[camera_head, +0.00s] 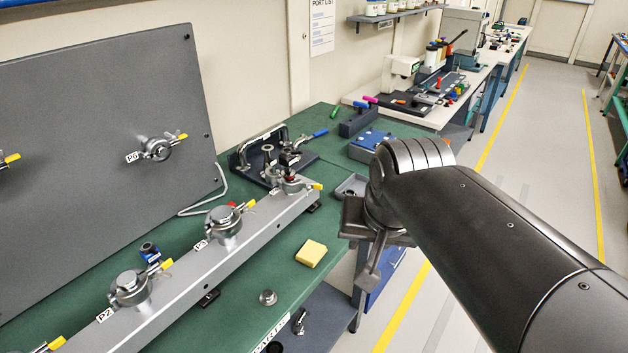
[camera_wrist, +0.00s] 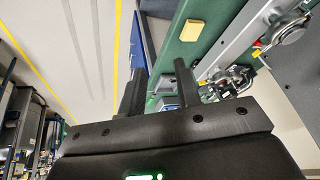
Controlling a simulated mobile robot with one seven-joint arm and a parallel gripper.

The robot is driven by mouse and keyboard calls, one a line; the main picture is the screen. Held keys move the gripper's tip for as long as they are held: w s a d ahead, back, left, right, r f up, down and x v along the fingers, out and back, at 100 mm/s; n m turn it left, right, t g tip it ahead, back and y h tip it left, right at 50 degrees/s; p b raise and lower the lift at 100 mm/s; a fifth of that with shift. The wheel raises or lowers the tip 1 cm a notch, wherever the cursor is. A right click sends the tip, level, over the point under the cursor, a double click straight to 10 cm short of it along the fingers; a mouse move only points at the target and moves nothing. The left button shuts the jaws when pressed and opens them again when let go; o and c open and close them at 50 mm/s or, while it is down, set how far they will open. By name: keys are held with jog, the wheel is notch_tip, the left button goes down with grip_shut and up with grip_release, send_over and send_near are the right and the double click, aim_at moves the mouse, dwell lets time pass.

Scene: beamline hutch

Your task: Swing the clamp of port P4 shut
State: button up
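Port P4 (camera_head: 290,184) is the far fitting on the grey rail (camera_head: 190,270), with a yellow-tipped clamp handle (camera_head: 317,187) sticking out to the right. I cannot tell clearly how far its clamp stands open. In the wrist view a metal fitting that looks like P4 (camera_wrist: 232,82) lies right of the fingers, partly hidden by my gripper body. My gripper (camera_wrist: 155,78) has its two dark fingers apart and nothing between them. In the head view my gripper (camera_head: 368,275) hangs right of P4, apart from it, beyond the bench's front edge.
Ports P3 (camera_head: 223,222) and P2 (camera_head: 130,287) stand nearer on the rail. A yellow block (camera_head: 311,253) and a small metal cap (camera_head: 267,297) lie on the green bench. A black rack (camera_head: 262,163) stands behind P4, and a blue box (camera_head: 371,143) beyond. A grey panel (camera_head: 90,120) stands left.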

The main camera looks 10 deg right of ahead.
jog(key=w+r+m, duration=0.1)
jog(key=w, duration=0.1)
jog(key=w+r+m, duration=0.1)
jog(key=w+m, duration=0.1)
jog(key=w, duration=0.1)
jog(key=w+r+m+g, duration=0.1)
jog(key=w, duration=0.2)
jog(key=shift+w+a+r+m, duration=0.1)
jog(key=shift+a+r+m, duration=0.2)
jog(key=m+g, duration=0.4)
jog(key=m, duration=1)
send_over(300, 187)
jog(key=d, duration=0.5)
notch_tip(300, 187, down, 4)
jog(key=f, duration=1)
jog(key=shift+s+a, duration=0.15)
jog(key=shift+s, duration=0.1)
jog(key=shift+c, duration=0.2)
jog(key=shift+r, duration=0.1)
grip_shut()
